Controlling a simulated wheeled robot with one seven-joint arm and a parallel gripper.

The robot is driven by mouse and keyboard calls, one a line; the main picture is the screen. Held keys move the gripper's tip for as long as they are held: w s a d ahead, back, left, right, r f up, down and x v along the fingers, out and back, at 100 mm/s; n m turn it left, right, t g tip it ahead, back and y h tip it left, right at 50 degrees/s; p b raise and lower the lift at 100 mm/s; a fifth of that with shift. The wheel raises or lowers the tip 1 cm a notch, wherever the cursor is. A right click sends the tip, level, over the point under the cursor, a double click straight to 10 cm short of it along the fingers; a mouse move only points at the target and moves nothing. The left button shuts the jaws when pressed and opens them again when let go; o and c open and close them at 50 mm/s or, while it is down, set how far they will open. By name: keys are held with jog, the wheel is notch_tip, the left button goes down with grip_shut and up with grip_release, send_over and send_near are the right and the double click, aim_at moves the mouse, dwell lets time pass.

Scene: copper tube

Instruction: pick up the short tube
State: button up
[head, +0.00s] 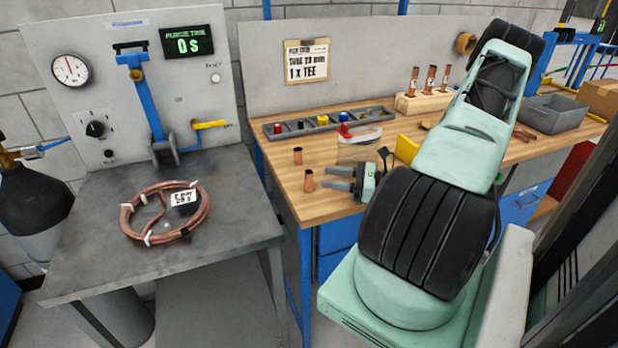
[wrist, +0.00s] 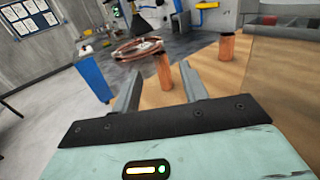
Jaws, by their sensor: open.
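Two short copper tubes stand upright on the wooden bench top. The nearer tube (head: 308,180) is close to the bench's left edge; the other tube (head: 297,155) stands a little farther back. I cannot tell surely which is shorter. My gripper (head: 339,179) is open and empty, low over the bench, its fingers pointing left at the nearer tube. In the wrist view, the nearer tube (wrist: 164,72) appears between and just beyond my fingertips (wrist: 160,84); the other tube (wrist: 227,47) is to the right, outside the fingers.
A grey parts tray (head: 285,130) lies along the back of the bench. A wooden block (head: 425,103) holds several copper pieces. A coil of copper tube (head: 150,222) lies on the grey table (head: 85,255) at left. A yellow object (head: 406,149) is behind my gripper.

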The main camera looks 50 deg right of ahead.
aim_at(309, 191)
jog(key=shift+p+x, duration=1.15)
jog(key=shift+x, duration=2.3)
jog(key=shift+f, duration=0.15)
grip_shut()
